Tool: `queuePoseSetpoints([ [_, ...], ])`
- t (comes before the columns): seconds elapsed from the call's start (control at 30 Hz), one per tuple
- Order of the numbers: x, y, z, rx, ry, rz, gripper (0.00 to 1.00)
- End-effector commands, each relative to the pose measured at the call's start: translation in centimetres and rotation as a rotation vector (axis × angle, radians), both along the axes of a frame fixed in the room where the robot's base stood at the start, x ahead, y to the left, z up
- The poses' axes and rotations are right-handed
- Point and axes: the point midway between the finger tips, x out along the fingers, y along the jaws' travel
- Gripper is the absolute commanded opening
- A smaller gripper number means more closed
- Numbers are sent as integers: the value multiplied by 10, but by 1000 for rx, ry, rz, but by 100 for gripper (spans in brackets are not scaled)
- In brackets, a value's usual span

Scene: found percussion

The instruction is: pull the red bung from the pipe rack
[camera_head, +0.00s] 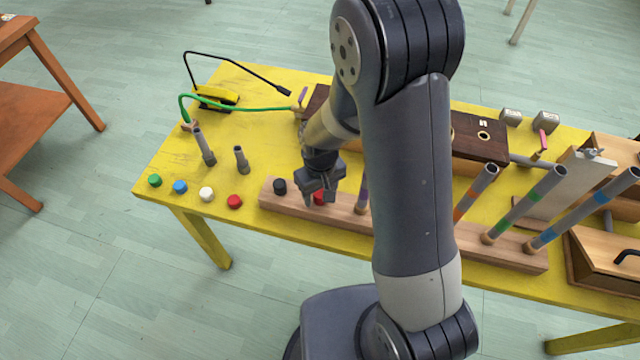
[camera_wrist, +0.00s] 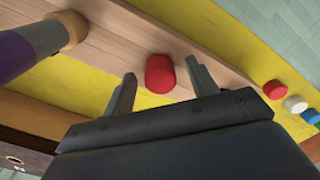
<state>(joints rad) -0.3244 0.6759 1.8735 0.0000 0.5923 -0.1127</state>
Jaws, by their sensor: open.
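The red bung (camera_head: 320,198) sits in the wooden pipe rack (camera_head: 400,232) near its left end, partly hidden by my gripper. In the wrist view the red bung (camera_wrist: 160,74) stands on the rack's pale wood (camera_wrist: 135,40), between the line of my two fingers. My gripper (camera_head: 318,190) is over the rack at the bung, with its fingers apart. In the wrist view my gripper (camera_wrist: 158,82) is open and empty, one finger on each side of the bung. I cannot tell whether a finger touches it.
A black bung (camera_head: 280,186) stands just left of my gripper. Loose red (camera_head: 234,201), white (camera_head: 206,194), blue (camera_head: 180,187) and green (camera_head: 154,180) bungs lie on the yellow table (camera_head: 255,150). A purple-banded pipe (camera_head: 362,195) stands close right; more pipes rise further right.

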Motion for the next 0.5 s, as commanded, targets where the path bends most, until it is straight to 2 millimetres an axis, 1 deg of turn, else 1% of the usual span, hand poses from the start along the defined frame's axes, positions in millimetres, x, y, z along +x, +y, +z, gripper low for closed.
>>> queuePoseSetpoints([
  [0.13,0,0,-6,0,1,0,55],
  [0.4,0,0,-7,0,0,0,55],
  [0.5,0,0,-7,0,0,0,48],
])
